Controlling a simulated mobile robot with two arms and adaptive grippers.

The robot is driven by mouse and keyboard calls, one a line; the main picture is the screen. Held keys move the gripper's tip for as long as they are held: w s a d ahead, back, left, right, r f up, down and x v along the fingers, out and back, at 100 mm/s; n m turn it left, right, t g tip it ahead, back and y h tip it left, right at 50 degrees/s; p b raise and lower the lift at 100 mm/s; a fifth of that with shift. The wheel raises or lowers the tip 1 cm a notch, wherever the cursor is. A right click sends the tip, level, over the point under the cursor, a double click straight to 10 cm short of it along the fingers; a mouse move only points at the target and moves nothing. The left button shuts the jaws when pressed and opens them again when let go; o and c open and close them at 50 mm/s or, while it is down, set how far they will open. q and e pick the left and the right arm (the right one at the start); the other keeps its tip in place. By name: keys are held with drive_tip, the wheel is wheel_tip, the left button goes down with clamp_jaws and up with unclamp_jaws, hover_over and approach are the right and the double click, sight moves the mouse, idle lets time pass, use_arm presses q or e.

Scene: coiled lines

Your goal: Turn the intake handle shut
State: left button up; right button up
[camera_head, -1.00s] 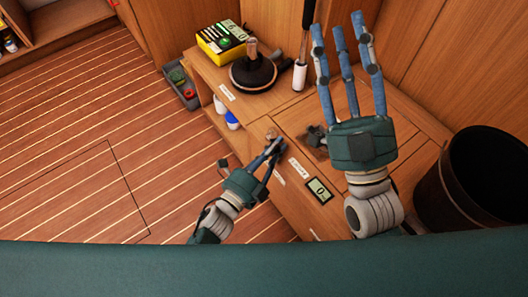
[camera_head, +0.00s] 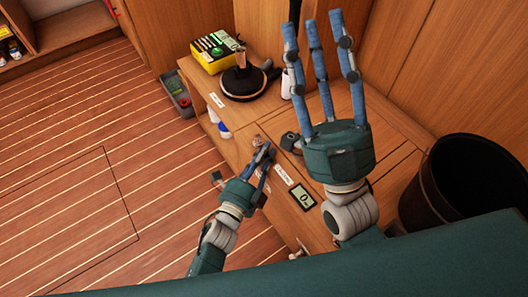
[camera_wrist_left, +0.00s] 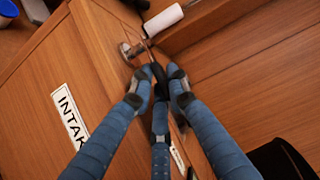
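The intake handle (camera_wrist_left: 158,74) has a dark grip and a metal fitting (camera_wrist_left: 128,50) on the wooden face beside the INTAKE label (camera_wrist_left: 68,115), whose end is hidden. My left gripper (camera_wrist_left: 161,78) has its fingers drawn in around the dark grip, one on each side and a third below. In the head view, the left gripper (camera_head: 266,150) is at the edge of the wooden cabinet (camera_head: 228,92), and its fingers hide most of the handle. My right gripper (camera_head: 322,30) is open and empty, with its fingers spread and pointing up above the cabinet top.
A small display (camera_head: 302,196) sits near the front edge. A black bin (camera_head: 465,180) stands at the right. The plank floor (camera_head: 90,130) at the left is clear.

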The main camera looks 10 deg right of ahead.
idle(0.3)
use_arm(q)
drive_tip(key=v, duration=1.2)
drive_tip(key=shift+c, duration=0.5)
